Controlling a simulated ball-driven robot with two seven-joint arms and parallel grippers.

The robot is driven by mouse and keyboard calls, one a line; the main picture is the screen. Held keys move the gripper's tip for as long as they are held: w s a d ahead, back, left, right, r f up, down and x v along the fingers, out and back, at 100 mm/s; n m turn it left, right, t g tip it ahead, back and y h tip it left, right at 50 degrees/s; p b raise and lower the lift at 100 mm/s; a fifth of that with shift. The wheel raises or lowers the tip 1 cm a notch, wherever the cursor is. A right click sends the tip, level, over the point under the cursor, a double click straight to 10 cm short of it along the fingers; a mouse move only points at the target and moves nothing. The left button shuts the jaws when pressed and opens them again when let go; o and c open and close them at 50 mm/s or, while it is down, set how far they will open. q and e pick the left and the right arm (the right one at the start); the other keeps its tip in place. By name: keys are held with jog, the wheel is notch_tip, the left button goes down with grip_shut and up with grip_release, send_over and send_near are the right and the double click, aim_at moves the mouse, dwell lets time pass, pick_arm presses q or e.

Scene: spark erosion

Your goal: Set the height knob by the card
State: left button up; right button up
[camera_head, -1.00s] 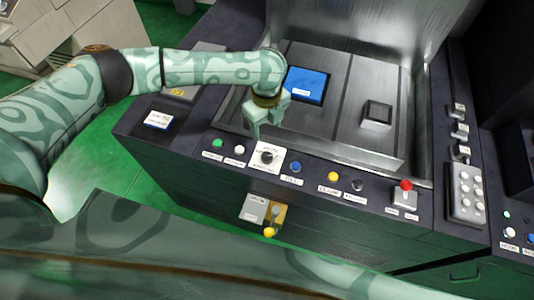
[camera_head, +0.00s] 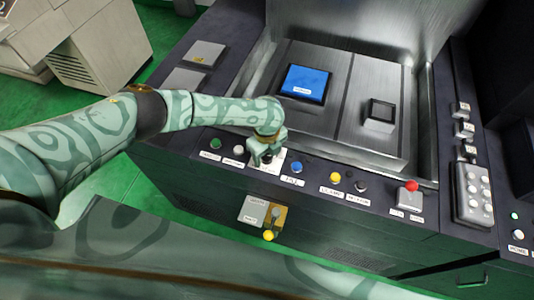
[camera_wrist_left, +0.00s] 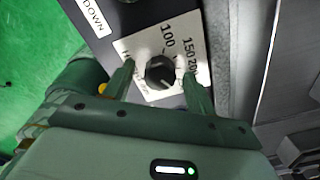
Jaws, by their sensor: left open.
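The height knob (camera_wrist_left: 160,71) is a round black knob on a white dial plate (camera_wrist_left: 140,47). The plate shows the numbers 100, 150 and 200; its lower lettering is partly covered. My left gripper (camera_head: 265,159) is open over the knob, coming in from the left in the head view. In the left wrist view its two fingers stand on either side of the knob, and I cannot tell whether they touch it. The knob's pointer is too small to read surely. No readable card shows now. My right gripper is not in view.
Along the panel edge sit a green button (camera_head: 216,143), a white button (camera_head: 238,149), a blue button (camera_head: 296,167), a yellow button (camera_head: 336,177) and a red button (camera_head: 411,186). A yellow-knobbed lever (camera_head: 268,236) is below.

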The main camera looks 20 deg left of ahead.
pick_arm(q)
jog(key=c, duration=1)
jog(key=n+p, duration=0.2)
jog(key=n, duration=0.1)
jog(key=shift+r+n, duration=0.15)
jog(key=shift+n, duration=0.25)
jog(key=n+p, duration=0.2)
jog(key=n, duration=0.1)
jog(key=shift+n, duration=0.3)
jog(key=n+p, duration=0.1)
jog(key=n, duration=0.3)
jog(key=shift+p, duration=0.4)
jog(key=shift+n+p, duration=0.5)
jog(key=shift+n, duration=1.6)
